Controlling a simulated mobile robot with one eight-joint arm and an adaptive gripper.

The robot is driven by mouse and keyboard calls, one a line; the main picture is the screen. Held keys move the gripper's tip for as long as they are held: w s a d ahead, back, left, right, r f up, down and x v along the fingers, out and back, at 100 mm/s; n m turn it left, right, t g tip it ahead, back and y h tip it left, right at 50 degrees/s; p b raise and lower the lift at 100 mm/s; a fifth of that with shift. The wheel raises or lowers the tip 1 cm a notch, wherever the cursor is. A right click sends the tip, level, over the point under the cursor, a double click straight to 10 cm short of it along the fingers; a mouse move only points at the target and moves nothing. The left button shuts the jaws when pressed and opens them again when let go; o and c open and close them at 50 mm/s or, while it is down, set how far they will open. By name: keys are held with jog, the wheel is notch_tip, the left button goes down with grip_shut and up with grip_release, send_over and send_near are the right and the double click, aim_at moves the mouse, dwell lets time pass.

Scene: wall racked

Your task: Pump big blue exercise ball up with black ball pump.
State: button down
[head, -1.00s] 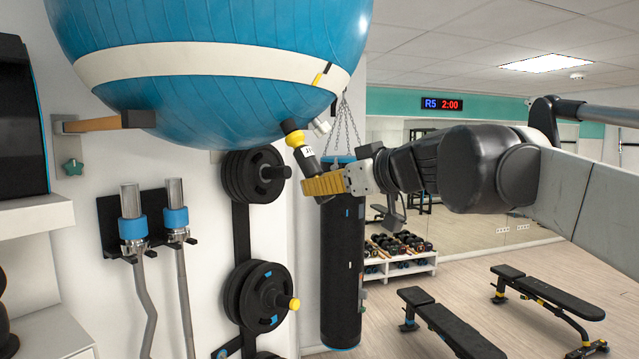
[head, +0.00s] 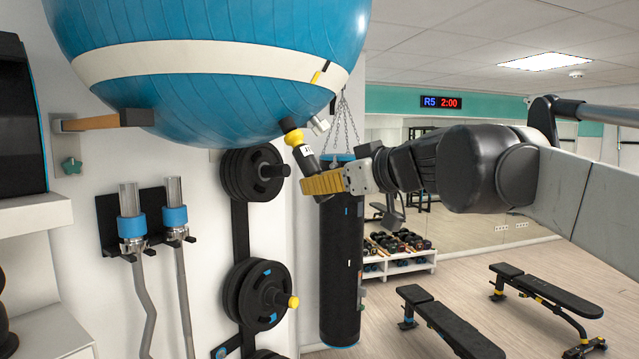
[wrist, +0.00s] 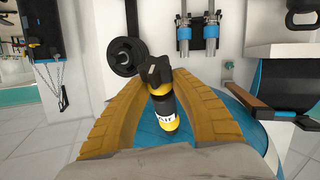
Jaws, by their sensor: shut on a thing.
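The big blue exercise ball (head: 200,105) with a white band fills the upper left of the head view. It rests on a wall rack arm (head: 105,122), and part of it shows in the wrist view (wrist: 250,140). The black ball pump (head: 307,160) has a yellow collar and a white label. My gripper (head: 322,184) with yellow fingers is shut on the pump below the ball's lower right. The pump's upper end is at the ball's underside; I cannot tell whether it sits in a valve. In the wrist view the pump (wrist: 160,97) stands between the fingers.
A black punching bag (head: 340,265) hangs behind my gripper. Weight plates (head: 250,175) and curl bars (head: 145,290) are on the wall at left. Two benches (head: 450,325) stand on the floor at right, with open floor around them.

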jog(key=shift+w+a+r+p, duration=0.15)
jog(key=shift+r+p, duration=0.15)
jog(key=shift+r, duration=0.1)
dwell(0.5)
jog(key=shift+f, duration=0.1)
jog(key=shift+s+d+f+b, duration=0.2)
jog(key=shift+d+f+b, duration=0.1)
jog(key=shift+f, duration=0.15)
dwell(0.3)
jog(key=s+d+f+b, duration=0.2)
jog(key=d+f+b, duration=0.1)
jog(key=f, duration=0.2)
jog(key=shift+s+f+b, duration=0.2)
jog(key=shift+f+b, duration=0.15)
